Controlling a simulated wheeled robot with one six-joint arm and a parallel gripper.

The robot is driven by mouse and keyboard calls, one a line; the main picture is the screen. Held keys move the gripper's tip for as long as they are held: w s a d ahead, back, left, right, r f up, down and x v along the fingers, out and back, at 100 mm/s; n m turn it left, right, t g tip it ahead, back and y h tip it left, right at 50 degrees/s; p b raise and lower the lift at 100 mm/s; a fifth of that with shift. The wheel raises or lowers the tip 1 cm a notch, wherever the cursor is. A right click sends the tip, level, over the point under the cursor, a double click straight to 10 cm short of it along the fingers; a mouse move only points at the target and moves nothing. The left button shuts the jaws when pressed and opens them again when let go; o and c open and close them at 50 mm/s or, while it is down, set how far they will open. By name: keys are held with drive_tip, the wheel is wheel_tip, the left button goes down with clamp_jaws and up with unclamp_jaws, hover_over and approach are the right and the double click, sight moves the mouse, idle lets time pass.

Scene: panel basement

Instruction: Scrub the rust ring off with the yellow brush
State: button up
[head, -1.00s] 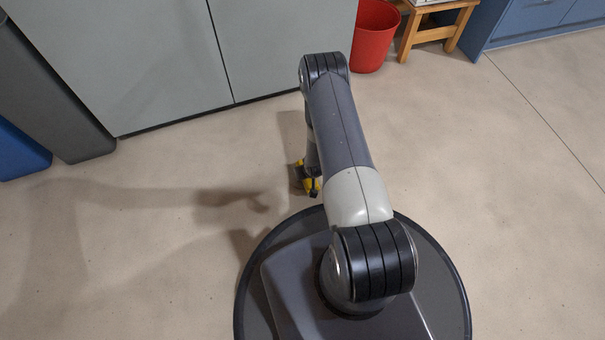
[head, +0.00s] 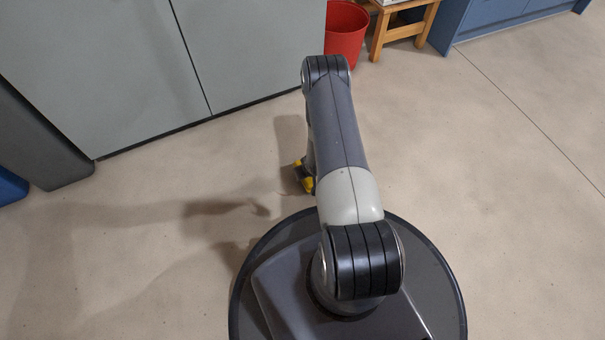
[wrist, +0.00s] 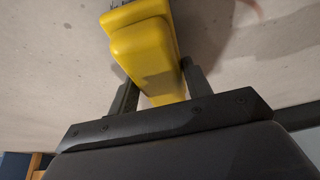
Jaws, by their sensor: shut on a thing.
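The yellow brush (wrist: 147,55) is held between the two dark fingers of my gripper (wrist: 160,85) in the wrist view. In the head view only a small bit of the yellow brush (head: 308,184) shows, low over the floor just left of my arm, which hides most of the gripper. A faint reddish arc (wrist: 251,7) shows on the floor at the top edge of the wrist view, right of the brush; it may be part of the rust ring. The rest is out of view.
Grey cabinets (head: 120,70) stand at the upper left, with a dark bin (head: 40,140) beside them. A red bin (head: 346,35), a wooden stool (head: 403,30) and a blue cabinet (head: 490,22) stand along the back. The floor (head: 500,190) to the right is clear.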

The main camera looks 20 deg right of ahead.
drive_tip(key=shift+w+f, duration=0.1)
drive_tip(key=shift+w, duration=0.8)
drive_tip(key=shift+a, duration=6)
drive_tip(key=shift+w, duration=0.9)
drive_tip(key=shift+d, duration=4.15)
drive_tip(key=shift+d+f, duration=0.1)
drive_tip(key=shift+d, duration=1.75)
drive_tip(key=shift+s, duration=0.1)
